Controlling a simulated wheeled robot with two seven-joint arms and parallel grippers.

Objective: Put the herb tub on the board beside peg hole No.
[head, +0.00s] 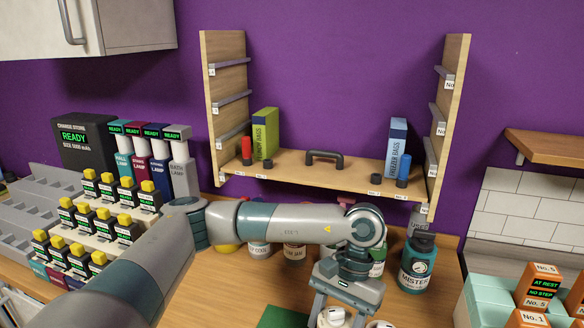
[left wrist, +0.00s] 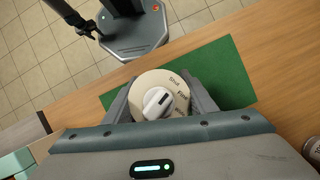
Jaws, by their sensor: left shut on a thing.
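My left gripper (head: 342,312) points down low in the middle of the head view. In the left wrist view its two fingers are shut on a round, cream-topped tub (left wrist: 178,82) with a pale cap and small dark lettering. I cannot read enough to tell whether it is the herb tub. It is over a green mat on the worktop; I cannot tell whether it touches. The wooden board (head: 290,170) spans the wall rack, with a black handle, dark peg holes and small "No." labels too small to read.
A teal jar (head: 418,266) stands right of my arm.

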